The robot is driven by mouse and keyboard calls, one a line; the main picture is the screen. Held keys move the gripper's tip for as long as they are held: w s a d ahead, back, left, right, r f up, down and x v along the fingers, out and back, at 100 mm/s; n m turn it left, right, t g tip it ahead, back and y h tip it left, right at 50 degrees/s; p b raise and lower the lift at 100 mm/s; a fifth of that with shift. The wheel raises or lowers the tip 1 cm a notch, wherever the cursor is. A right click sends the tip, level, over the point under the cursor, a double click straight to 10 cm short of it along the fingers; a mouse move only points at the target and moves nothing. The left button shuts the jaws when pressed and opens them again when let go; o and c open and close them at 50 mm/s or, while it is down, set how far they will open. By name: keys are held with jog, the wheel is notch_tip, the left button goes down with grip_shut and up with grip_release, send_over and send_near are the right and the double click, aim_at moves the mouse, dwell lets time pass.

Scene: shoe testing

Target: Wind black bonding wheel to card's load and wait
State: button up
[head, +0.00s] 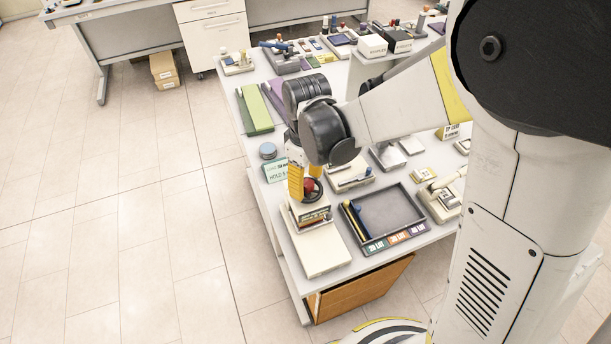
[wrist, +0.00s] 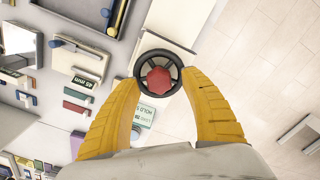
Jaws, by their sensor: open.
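The black wheel (wrist: 143,66) has a red hub (wrist: 158,80) and sits on top of a cream bonding press (head: 316,247) at the near left of the table. My gripper (wrist: 160,92) is open, with its yellow fingers on either side of the wheel. In the head view my gripper (head: 305,184) points down at the wheel, and the red hub (head: 309,185) shows between the fingers. I cannot tell whether the fingers touch the rim. The green-lettered card (head: 275,170) lies left of the press, and it also shows in the wrist view (wrist: 145,115). Its load figure is too small to read.
A dark tray (head: 385,215) with yellow and blue tools lies right of the press.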

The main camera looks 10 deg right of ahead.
jog(key=shift+f, duration=0.15)
jog(key=shift+c, duration=0.6)
grip_shut()
jog(key=shift+f+m+b, duration=0.1)
jog(key=shift+m+b, duration=0.3)
jog(key=shift+m, duration=0.2)
jog(key=shift+m+b, duration=0.3)
jog(key=shift+m, duration=0.8)
jog(key=shift+o, duration=0.6)
grip_release()
